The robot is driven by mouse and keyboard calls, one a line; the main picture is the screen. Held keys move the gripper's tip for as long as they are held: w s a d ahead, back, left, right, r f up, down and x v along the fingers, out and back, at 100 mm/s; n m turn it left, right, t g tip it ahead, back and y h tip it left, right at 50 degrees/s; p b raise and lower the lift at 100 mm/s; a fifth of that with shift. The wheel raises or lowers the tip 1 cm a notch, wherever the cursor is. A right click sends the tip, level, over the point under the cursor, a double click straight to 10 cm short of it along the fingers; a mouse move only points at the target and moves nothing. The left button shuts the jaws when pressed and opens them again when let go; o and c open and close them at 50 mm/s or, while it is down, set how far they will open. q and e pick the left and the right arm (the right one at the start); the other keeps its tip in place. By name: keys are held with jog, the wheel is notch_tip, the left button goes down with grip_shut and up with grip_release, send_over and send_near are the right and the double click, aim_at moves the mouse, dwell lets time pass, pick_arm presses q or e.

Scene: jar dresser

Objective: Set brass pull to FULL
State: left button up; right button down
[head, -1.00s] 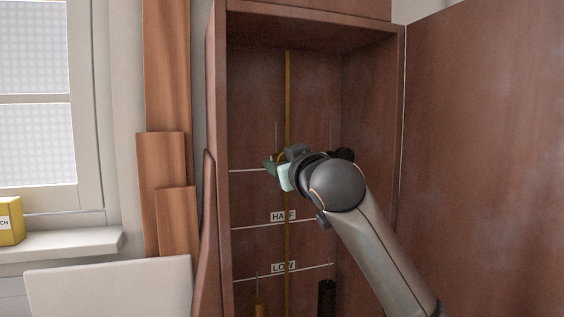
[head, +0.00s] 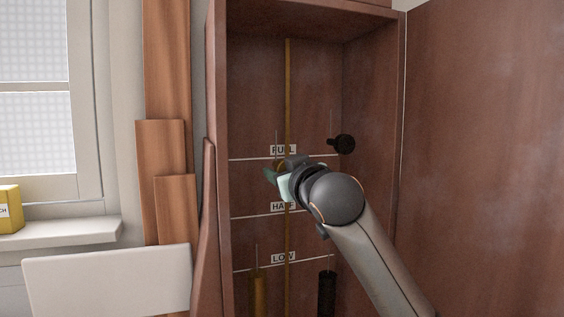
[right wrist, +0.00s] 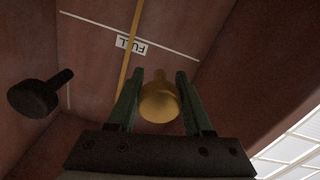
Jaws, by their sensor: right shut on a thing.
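The brass pull (right wrist: 158,102) is a round brass knob between the two green fingers of my right gripper (right wrist: 158,90), which is shut on it. In the head view my right gripper (head: 274,178) hides most of the pull, and only a bit of brass shows at the fingers. The gripper appears just below the white line at the FULL label (head: 283,150) and above the HALF label (head: 283,207). The LOW label (head: 283,258) is lower down. A brass weight (head: 259,292) hangs near the LOW line. My left gripper is not in view.
A black pull (head: 345,143) sticks out to the right of the gripper, with a black weight (head: 327,294) hanging below. A vertical brass strip (head: 288,90) runs down the back panel. The cabinet's side walls close in on both sides.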

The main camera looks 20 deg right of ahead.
pick_arm(q)
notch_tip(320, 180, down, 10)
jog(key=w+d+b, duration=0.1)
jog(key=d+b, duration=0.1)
jog(key=b, duration=0.8)
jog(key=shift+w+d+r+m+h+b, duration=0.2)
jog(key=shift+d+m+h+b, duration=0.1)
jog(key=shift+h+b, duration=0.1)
pick_arm(e)
notch_tip(320, 180, down, 26)
jog(key=shift+f, duration=0.2)
jog(key=c, duration=0.7)
grip_release()
jog(key=shift+f, duration=0.1)
jog(key=o, duration=0.4)
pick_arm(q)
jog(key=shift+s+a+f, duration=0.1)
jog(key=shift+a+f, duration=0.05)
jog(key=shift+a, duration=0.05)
pick_arm(e)
jog(key=shift+r, duration=0.2)
